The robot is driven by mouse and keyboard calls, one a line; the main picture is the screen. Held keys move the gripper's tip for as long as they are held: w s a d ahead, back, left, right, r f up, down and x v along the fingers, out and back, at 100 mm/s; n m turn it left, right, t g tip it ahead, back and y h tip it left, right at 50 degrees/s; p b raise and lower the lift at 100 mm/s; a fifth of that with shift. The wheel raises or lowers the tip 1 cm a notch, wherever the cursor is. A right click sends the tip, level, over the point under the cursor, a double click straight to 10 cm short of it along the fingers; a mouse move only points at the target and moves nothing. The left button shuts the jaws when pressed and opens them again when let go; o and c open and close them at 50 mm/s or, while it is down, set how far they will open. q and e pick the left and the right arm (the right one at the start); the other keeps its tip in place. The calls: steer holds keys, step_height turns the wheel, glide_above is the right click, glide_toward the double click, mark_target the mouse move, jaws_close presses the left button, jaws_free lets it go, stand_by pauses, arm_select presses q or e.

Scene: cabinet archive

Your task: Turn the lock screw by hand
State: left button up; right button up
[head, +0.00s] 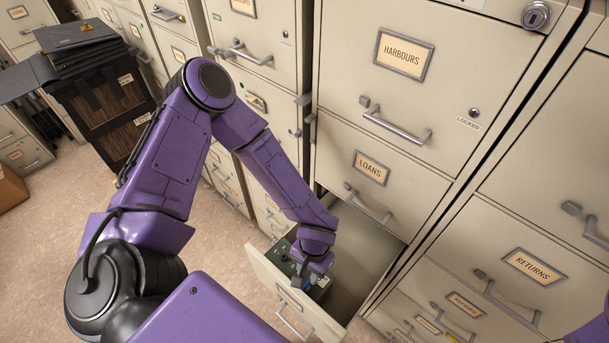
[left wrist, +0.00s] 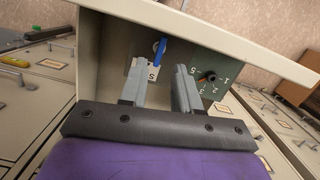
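The open drawer (head: 262,268) is pulled out below the LOANS front, and my left gripper (head: 300,280) reaches down into it. In the left wrist view its two fingers (left wrist: 161,68) are apart with nothing between their tips. Just past them a small blue upright piece (left wrist: 160,51) stands at a pale plate marked S. To the right, a dark round knob with an orange mark (left wrist: 208,77) sits on a green lettered panel (left wrist: 222,72). I cannot tell which piece is the lock screw. My right gripper is not clearly in view.
Beige cabinets crowd the right side, with closed HARBOURS (head: 403,54), LOANS (head: 371,168) and RETURNS (head: 535,266) drawers and protruding handles. A dark stack of boxes and folders (head: 108,100) stands at the upper left. Floor (head: 225,240) is clear beside the open drawer.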

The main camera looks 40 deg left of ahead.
mark_target(306, 283)
arm_select(q)
steer(key=f, duration=0.4)
steer(key=shift+s+d+f, duration=0.1)
steer(key=shift+s, duration=0.2)
steer(key=shift+f, duration=0.65)
jaws_close()
